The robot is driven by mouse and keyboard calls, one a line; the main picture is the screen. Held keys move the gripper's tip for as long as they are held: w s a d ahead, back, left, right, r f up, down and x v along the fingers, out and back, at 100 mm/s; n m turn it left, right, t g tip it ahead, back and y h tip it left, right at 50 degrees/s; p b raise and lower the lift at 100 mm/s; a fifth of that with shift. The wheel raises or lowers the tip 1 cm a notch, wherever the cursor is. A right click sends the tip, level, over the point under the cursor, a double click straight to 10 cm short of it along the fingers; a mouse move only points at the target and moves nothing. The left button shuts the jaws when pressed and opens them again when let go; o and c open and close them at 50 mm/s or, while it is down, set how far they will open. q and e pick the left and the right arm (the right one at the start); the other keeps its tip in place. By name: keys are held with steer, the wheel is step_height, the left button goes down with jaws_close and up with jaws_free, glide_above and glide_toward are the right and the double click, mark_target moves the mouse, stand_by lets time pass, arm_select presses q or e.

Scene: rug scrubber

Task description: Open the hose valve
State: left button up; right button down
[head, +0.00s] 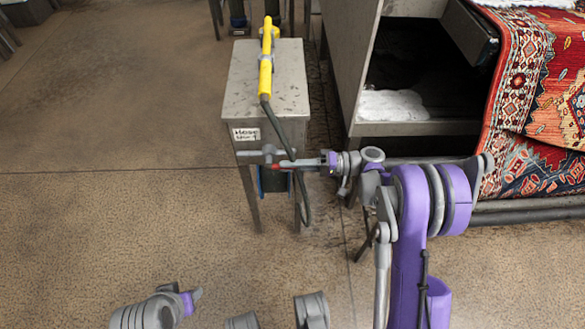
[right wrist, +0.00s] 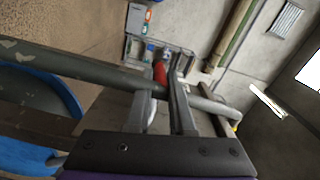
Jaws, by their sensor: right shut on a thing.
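The hose valve (head: 270,152) is a grey pipe fitting at the front of a grey metal cabinet, with a small red handle (head: 275,166). My right gripper (head: 290,163) reaches in from the right and is shut on the red handle. In the right wrist view the red handle (right wrist: 160,73) shows between the fingertips, partly hidden by the fingers. A dark green hose (head: 275,120) runs down from a yellow spray wand (head: 266,65) past the valve. My left gripper (head: 193,297) is low in the head view, away from the valve; its finger opening is unclear.
The grey cabinet (head: 240,90) stands on thin legs, with a blue-rimmed reel (head: 262,182) beneath. To the right are an open grey shelf unit (head: 345,60) and a red patterned rug (head: 550,90) over a rail. The floor at left is clear.

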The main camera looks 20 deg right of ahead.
steer(key=shift+f+y, duration=0.1)
steer(key=shift+y, duration=0.2)
steer(key=c, duration=0.8)
jaws_free()
steer(key=p+v, duration=0.1)
steer(key=v, duration=0.9)
steer(key=shift+d+p, duration=0.3)
steer(key=shift+d, duration=0.05)
steer(key=shift+d, duration=0.1)
